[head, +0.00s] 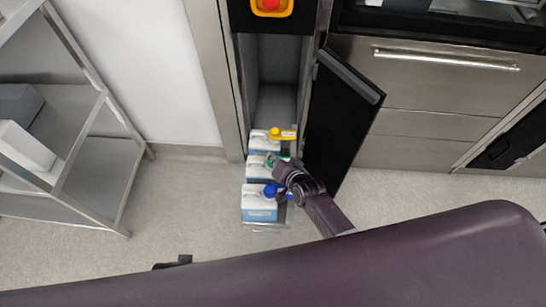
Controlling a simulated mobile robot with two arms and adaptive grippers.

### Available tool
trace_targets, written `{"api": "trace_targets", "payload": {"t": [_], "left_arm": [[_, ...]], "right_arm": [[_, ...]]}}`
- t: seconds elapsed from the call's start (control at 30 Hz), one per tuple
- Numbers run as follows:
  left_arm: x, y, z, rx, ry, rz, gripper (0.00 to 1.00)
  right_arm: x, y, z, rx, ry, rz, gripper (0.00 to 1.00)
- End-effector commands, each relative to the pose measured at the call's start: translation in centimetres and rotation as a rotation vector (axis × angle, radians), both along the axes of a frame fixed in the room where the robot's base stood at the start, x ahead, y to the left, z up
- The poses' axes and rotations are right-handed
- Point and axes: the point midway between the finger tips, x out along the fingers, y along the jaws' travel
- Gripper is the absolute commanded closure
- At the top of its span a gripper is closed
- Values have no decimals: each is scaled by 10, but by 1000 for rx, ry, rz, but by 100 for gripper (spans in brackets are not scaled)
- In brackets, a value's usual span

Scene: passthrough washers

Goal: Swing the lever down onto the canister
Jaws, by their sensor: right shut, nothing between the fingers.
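Three white canisters with blue labels stand in a row on a pulled-out drawer (284,228) at the open cabinet. The far canister (262,147) has a yellow lever (283,134) lying across to the right. The middle canister (256,171) has a green lever (271,160), mostly hidden by my right gripper. The near canister (259,207) has a blue lever (271,191) at its top right. My right gripper (279,169) is shut and empty, over the right side of the middle canister. I cannot tell whether it touches the green lever. My left gripper is not in view.
A steel shelf rack (95,165) with boxes stands at the left. Steel drawer fronts (440,85) are at the right. The floor (185,205) left of the canisters is clear.

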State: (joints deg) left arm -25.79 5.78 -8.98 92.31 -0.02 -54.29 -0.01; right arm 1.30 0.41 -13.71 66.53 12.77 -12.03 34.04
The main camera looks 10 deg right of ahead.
Motion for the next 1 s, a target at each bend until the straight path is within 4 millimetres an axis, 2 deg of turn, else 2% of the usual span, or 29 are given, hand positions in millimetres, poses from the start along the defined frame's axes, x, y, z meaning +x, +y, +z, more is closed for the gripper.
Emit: {"api": "trace_targets", "payload": {"t": [0.47, 0.67, 1.0], "left_arm": [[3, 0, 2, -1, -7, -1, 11], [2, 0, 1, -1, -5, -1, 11], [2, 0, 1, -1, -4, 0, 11]], "right_arm": [[-5, -1, 3, 1, 0, -1, 100], [-24, -7, 16, 1, 0, -1, 100], [-70, -21, 48, 0, 1, -1, 100]]}}
